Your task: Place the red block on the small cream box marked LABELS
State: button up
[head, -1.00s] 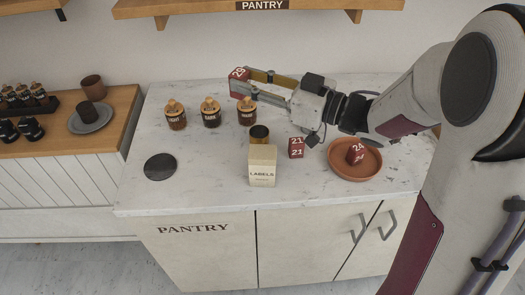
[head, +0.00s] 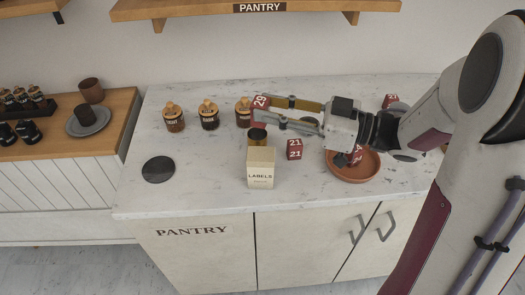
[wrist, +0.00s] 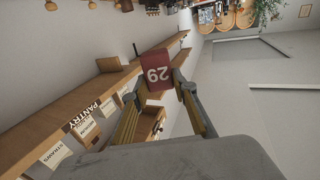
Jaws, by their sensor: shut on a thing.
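My gripper (head: 263,110) is shut on a red block (head: 261,101) marked 29. The block also shows between the fingertips in the wrist view (wrist: 155,68). It is held up off the counter and looks tilted in the head view. The small cream box marked LABELS (head: 261,176) stands upright near the front of the counter, its top bare. In the head view the held block is higher in the picture than the box, above a dark-topped jar (head: 257,134) right behind the box. The wrist view does not show the box.
A red block marked 21 (head: 294,149) stands right of the box. A terracotta dish (head: 353,176) holds another red block, partly hidden by my arm. One more red block (head: 391,101) is behind my arm. Lidded jars (head: 209,116) stand at the left, behind a dark disc (head: 159,170).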

jog(key=shift+f, duration=2.9)
jog(key=shift+f, duration=0.15)
jog(key=shift+f, duration=1.95)
jog(key=shift+f, duration=0.1)
jog(key=o, duration=1.1)
jog(key=shift+v, duration=6)
